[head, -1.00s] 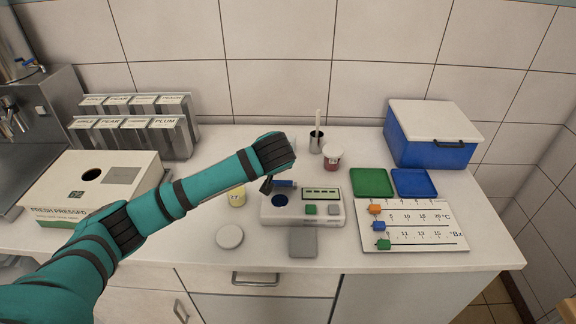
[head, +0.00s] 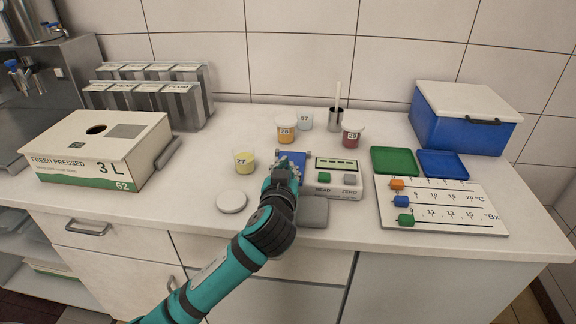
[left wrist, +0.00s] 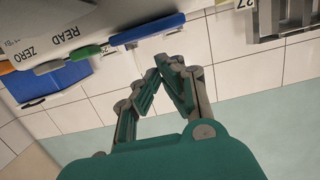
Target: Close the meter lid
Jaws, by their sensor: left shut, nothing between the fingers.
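The meter (head: 335,190) is a pale box on the counter with a screen, a green READ button and a grey ZERO button. Its blue lid (head: 292,156) shows at the meter's left part, just behind my left gripper, and looks raised. In the left wrist view the lid (left wrist: 147,31) is a thin blue strip beside the meter's front (left wrist: 60,30). My left gripper (head: 284,168) is at the lid's near side, over the meter's left part, and hides the well there. In the left wrist view its fingertips (left wrist: 168,66) meet with nothing between them, close to the lid; contact is unclear.
A white round disc (head: 231,202) and a grey pad (head: 314,211) lie in front. Green (head: 394,161) and blue trays and a slider board (head: 440,212) lie to the right.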

